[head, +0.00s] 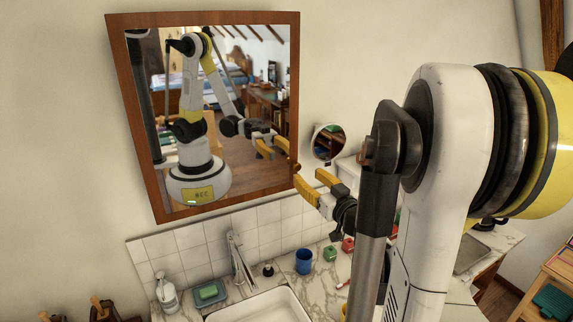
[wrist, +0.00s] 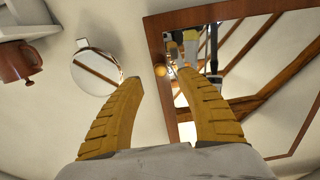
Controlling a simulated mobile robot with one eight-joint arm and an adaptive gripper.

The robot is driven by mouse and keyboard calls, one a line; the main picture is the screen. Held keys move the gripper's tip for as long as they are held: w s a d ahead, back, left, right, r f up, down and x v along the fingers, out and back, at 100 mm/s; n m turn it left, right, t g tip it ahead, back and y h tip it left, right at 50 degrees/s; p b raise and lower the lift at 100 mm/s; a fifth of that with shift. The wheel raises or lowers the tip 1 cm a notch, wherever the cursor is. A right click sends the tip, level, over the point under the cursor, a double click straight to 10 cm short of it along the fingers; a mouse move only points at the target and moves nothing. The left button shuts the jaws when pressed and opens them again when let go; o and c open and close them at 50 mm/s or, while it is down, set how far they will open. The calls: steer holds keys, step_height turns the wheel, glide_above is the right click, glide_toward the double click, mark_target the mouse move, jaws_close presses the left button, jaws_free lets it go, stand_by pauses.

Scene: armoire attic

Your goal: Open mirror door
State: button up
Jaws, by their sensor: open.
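The mirror door (head: 285,110), a mirror in a reddish-brown wooden frame, hangs on the wall above the sink and looks closed. It also shows in the wrist view (wrist: 158,45). A small round wooden knob (wrist: 160,70) sits on its frame, at the right edge in the head view (head: 297,167). My gripper (head: 308,177) has yellow fingers and is open and empty, just right of the knob. In the wrist view the knob lies between and just beyond the fingertips (wrist: 159,77). Contact cannot be told. The glass reflects my arm and the room.
A small round mirror (head: 328,143) is on the wall right of the door, close to my gripper. Below are a faucet (head: 238,258), a white sink (head: 262,306), a soap bottle (head: 167,294) and a blue cup (head: 303,262). The wall left of the door is clear.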

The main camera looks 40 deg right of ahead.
mark_target(298, 168)
steer(key=x, duration=0.7)
steer(key=shift+w, duration=0.1)
steer(key=shift+a, duration=0.1)
jaws_close()
